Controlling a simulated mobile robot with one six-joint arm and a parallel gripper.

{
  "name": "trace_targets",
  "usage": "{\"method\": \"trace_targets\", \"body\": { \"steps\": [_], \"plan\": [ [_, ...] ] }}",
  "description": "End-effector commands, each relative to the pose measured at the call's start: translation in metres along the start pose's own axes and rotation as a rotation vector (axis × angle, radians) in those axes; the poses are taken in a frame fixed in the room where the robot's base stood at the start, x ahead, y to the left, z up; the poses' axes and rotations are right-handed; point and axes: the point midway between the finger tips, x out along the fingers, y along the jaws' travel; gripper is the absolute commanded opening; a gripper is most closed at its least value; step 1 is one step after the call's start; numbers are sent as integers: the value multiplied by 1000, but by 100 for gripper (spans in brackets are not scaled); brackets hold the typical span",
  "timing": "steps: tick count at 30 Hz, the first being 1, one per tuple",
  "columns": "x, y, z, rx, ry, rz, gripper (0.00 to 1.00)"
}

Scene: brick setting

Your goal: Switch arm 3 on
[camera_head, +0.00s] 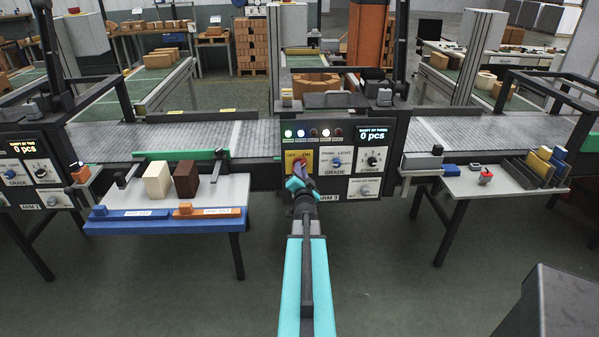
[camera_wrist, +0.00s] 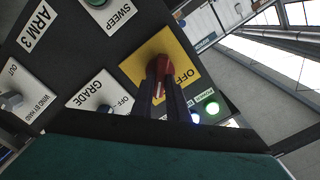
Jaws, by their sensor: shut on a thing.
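The dark control panel labelled ARM 3 (camera_head: 350,165) stands in the middle of the head view. Its yellow OFF/ON plate (camera_head: 290,156) carries a red switch knob (camera_wrist: 160,65). My gripper (camera_head: 300,175) is at this plate, and its two dark fingers (camera_wrist: 164,80) are shut on the red knob in the wrist view. The fingers hide part of the knob and plate, so ON is hidden in the wrist view and I cannot tell the knob's setting. A green lamp (camera_wrist: 212,107) is lit beside the plate. The panel's display (camera_head: 373,134) reads 0 pcs.
The GRADE knob (camera_wrist: 105,108) sits close beside the fingers, with the SWEEP control (camera_wrist: 97,3) further off. A table with cream and brown blocks (camera_head: 158,179) is left; another table (camera_head: 470,182) is right. A conveyor (camera_head: 210,135) runs behind.

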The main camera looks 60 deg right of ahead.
Motion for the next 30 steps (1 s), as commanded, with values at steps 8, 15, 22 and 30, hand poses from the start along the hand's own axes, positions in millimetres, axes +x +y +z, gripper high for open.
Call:
{"method": "trace_targets", "body": {
  "steps": [8, 15, 22, 30],
  "plan": [
    [1, 0, -3, 11, 5, -1, 0],
    [1, 0, -2, 9, 4, -1, 33],
    [0, 0, -1, 7, 2, -1, 33],
    [-5, 0, 0, 6, 1, 0, 33]
  ]
}}
